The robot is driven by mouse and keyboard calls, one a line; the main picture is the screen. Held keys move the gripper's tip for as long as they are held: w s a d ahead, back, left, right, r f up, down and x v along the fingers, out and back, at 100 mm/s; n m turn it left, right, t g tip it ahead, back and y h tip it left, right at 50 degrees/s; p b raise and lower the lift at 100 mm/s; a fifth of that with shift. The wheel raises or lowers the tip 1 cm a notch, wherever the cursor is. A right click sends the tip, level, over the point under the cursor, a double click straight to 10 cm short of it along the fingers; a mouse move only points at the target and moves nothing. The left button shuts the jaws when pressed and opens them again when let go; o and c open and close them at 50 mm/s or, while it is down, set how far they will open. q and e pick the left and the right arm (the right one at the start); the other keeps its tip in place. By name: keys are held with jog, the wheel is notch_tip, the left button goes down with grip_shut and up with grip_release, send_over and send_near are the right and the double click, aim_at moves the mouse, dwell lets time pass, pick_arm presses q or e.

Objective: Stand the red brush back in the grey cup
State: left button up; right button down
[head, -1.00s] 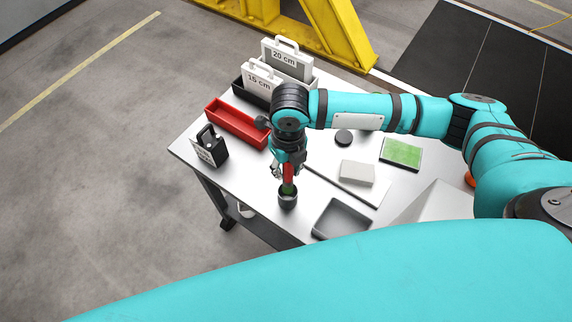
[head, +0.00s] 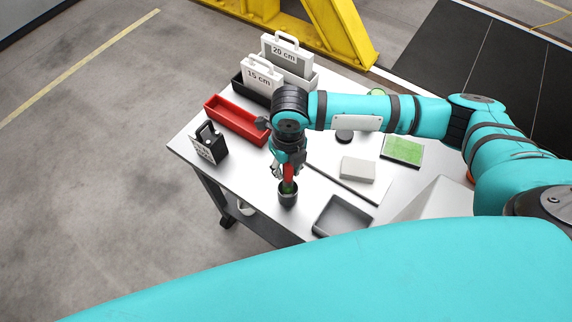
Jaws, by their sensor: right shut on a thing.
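The red brush (head: 288,173) stands roughly upright, its green lower part down at the mouth of the grey cup (head: 288,198). The cup stands near the front edge of the white table. How deep the brush sits in the cup cannot be told. My right gripper (head: 287,168) points down above the cup and is shut on the brush's red upper part. My left gripper is not in view.
A red tray (head: 236,121) and a black block (head: 209,144) stand left of the cup. A grey tray (head: 342,216), a white block (head: 357,169) and a green pad (head: 402,151) lie to the right. White "15 cm" (head: 262,77) and "20 cm" (head: 286,55) blocks stand behind.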

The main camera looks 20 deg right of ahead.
aim_at(286, 176)
jog(key=shift+f+b, duration=1.2)
jog(key=shift+f, duration=1.15)
jog(key=c, duration=1)
grip_release()
jog(key=shift+r, duration=0.1)
jog(key=r, duration=1.1)
jog(key=shift+d+r, duration=0.2)
jog(key=shift+r, duration=0.2)
jog(key=shift+f, duration=0.1)
